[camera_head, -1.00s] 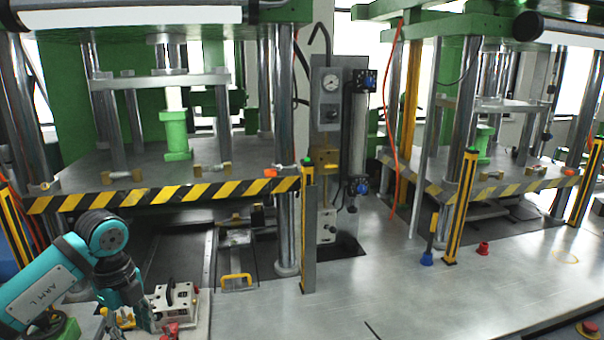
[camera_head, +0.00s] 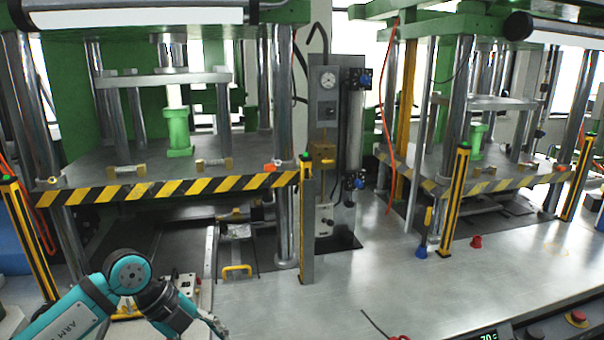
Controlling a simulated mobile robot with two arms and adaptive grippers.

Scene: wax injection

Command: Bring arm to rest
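My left arm, teal with dark joints, comes in from the lower left. Its wrist bends down to the right, and the dark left gripper (camera_head: 214,325) sits at the bottom edge of the picture, partly cut off. Whether its fingers are open or shut is too small to tell. A light metal block (camera_head: 186,284) with dark holes sits just behind the wrist, partly hidden by it. My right arm and gripper are not in view.
A press with a striped front edge (camera_head: 170,188) stands behind the arm, and a second press (camera_head: 480,185) stands at the right. Black-yellow posts (camera_head: 306,220) rise from the metal table (camera_head: 400,280). A yellow handle (camera_head: 236,271) lies near the arm. The table's middle is fairly clear.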

